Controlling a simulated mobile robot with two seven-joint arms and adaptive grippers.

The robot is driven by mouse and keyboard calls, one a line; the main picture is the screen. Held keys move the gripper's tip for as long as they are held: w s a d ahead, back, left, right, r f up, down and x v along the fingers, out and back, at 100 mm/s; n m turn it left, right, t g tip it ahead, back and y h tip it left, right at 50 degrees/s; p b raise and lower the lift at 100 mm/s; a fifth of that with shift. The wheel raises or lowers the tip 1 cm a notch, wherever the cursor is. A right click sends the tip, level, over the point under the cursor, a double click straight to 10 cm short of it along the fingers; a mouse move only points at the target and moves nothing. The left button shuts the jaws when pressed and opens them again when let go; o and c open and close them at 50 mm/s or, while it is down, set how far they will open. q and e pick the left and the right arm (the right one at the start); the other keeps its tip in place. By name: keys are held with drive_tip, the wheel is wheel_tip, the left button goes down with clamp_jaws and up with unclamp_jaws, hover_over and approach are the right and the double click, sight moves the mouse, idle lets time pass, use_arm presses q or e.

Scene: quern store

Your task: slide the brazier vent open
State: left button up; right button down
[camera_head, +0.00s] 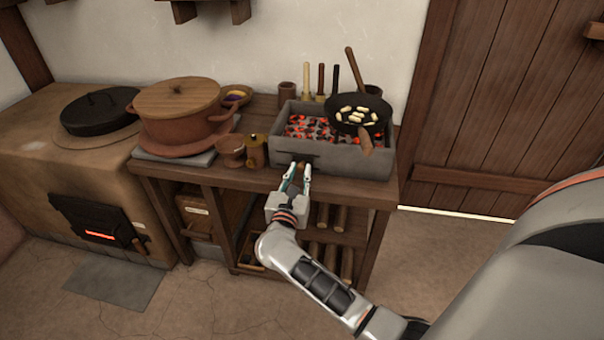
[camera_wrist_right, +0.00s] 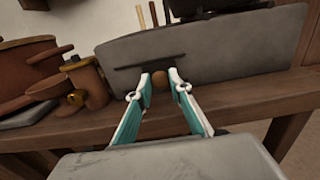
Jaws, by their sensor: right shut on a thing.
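The grey stone brazier (camera_head: 345,157) stands on the wooden table, with glowing coals (camera_head: 305,127) in its top. A dark, narrow vent strip (camera_wrist_right: 135,63) runs along its front wall in the right wrist view. A small round brown knob (camera_wrist_right: 160,79) sits just below the strip. My right gripper (camera_head: 298,172) is at the brazier's front wall, with its fingers on either side of the knob and shut on it. In the head view the fingers largely hide the knob. How far the vent is open cannot be told. My left gripper is not in view.
The table's front edge (camera_head: 350,193) lies below my gripper.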

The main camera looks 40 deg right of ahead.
drive_tip(key=shift+w+a+f+b, duration=0.2)
drive_tip(key=shift+w+a+b, duration=0.05)
drive_tip(key=shift+w+a, duration=0.35)
drive_tip(key=shift+w+a+f+b, duration=0.2)
drive_tip(key=shift+w+a+b, duration=0.05)
drive_tip(key=shift+w+a, duration=0.3)
drive_tip(key=shift+w+a+r, duration=0.3)
drive_tip(key=shift+w, duration=0.2)
drive_tip(key=shift+r, duration=0.2)
drive_tip(key=c, duration=2)
unclamp_jaws()
drive_tip(key=shift+o, duration=0.9)
drive_tip(key=shift+w+a, duration=0.1)
drive_tip(key=shift+w, duration=0.05)
drive_tip(key=shift+f, duration=0.1)
drive_tip(key=shift+s+a, duration=0.3)
drive_tip(key=shift+s, duration=0.05)
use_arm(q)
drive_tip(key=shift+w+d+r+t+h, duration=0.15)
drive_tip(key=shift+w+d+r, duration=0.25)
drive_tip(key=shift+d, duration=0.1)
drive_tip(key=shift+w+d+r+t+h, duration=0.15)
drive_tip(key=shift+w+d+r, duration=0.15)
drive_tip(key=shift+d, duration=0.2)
use_arm(e)
drive_tip(key=v, duration=1.1)
